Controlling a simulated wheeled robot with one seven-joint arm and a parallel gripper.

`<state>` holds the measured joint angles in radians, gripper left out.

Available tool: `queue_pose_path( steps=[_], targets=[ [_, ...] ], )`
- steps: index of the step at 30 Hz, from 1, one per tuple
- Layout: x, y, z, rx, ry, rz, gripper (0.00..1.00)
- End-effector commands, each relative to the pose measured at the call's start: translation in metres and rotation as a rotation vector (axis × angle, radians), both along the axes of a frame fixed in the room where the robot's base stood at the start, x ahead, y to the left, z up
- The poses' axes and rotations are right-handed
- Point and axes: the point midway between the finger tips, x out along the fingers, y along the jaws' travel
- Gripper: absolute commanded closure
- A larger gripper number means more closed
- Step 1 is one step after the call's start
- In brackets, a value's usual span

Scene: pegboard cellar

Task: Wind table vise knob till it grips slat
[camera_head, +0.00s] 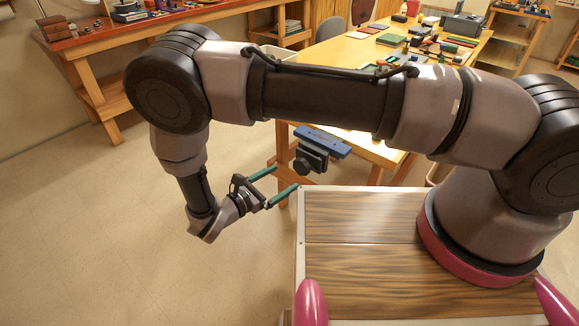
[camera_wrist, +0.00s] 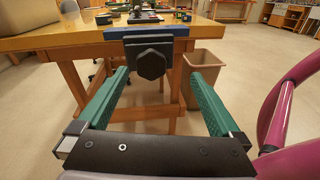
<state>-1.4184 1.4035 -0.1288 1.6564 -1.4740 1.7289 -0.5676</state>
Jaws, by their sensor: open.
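The dark table vise (camera_head: 313,157) is fixed at the near edge of the wooden table (camera_head: 345,52). Its dark hexagonal knob (camera_wrist: 152,65) faces my gripper in the wrist view; it also shows in the head view (camera_head: 302,167). A blue bar (camera_head: 322,141) runs along the top of the vise. I cannot tell whether it is the slat or part of the vise, and no other slat is clear. My gripper (camera_head: 287,177) is open and empty. Its green fingers point at the knob, one to each side in the wrist view (camera_wrist: 157,72), apparently short of it.
Several tools and boxes (camera_head: 440,45) lie on the table. A beige bin (camera_wrist: 203,72) stands on the floor beyond the right finger in the wrist view. A long workbench (camera_head: 150,32) stands at the back left. The floor (camera_head: 80,220) at left is clear.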

Motion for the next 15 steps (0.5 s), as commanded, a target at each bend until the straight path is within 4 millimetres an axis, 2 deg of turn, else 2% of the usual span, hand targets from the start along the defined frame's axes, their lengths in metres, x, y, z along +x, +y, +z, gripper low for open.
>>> queue_pose_path(
  steps=[1,3,8,15],
  targets=[
    [-0.006,0.001,-0.012,-0.037,-0.005,0.043,0.0],
    [-0.011,0.003,-0.023,-0.07,-0.011,0.086,0.0],
    [-0.012,0.002,-0.032,-0.101,-0.018,0.123,0.0],
    [0.017,-0.021,-0.031,-0.102,-0.016,0.118,0.0]
  ],
)
